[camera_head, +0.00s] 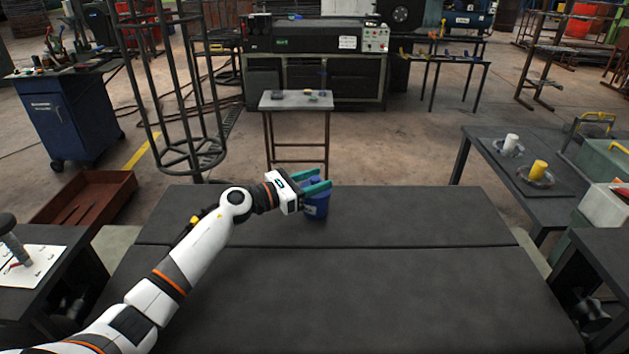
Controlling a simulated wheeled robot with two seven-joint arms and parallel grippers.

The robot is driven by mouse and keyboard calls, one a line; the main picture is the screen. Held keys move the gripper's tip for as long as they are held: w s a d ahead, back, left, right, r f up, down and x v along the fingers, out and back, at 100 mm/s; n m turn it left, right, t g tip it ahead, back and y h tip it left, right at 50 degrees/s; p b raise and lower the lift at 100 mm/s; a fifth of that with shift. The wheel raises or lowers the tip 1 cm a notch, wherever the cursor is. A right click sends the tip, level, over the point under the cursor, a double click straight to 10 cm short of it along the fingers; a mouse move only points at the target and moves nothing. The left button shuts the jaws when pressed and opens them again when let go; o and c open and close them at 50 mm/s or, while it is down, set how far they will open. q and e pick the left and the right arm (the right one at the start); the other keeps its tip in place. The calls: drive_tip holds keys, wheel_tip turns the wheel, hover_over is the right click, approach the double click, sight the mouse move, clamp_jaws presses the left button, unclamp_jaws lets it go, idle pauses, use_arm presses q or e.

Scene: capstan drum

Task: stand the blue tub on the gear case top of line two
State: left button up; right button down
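My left gripper (319,181) reaches in from the left at the tub's top. Its two teal fingers lie on the far and near sides of the tub's upper part, and the near finger hides some of it. I cannot tell whether the fingers press on it, or whether the tub's base touches the surface. No marking for line two is readable. My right gripper is not in view.
A small table (296,101) with small items stands beyond the dark surface. A side table (515,178) at right holds a white and a yellow spool. A tall metal frame (190,150) and a brown tray (85,200) are at left. The near dark surface is clear.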

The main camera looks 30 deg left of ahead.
use_arm(q)
drive_tip(key=shift+r, duration=0.2)
drive_tip(key=shift+s+a+f, duration=0.2)
drive_tip(key=shift+s, duration=0.05)
drive_tip(key=b+v, duration=0.2)
drive_tip(key=v, duration=0.8)
drive_tip(key=shift+s+a, duration=0.25)
drive_tip(key=shift+s, duration=0.05)
drive_tip(key=shift+s+a+r, duration=0.15)
drive_tip(key=shift+s+a, duration=0.05)
drive_tip(key=shift+s, duration=0.1)
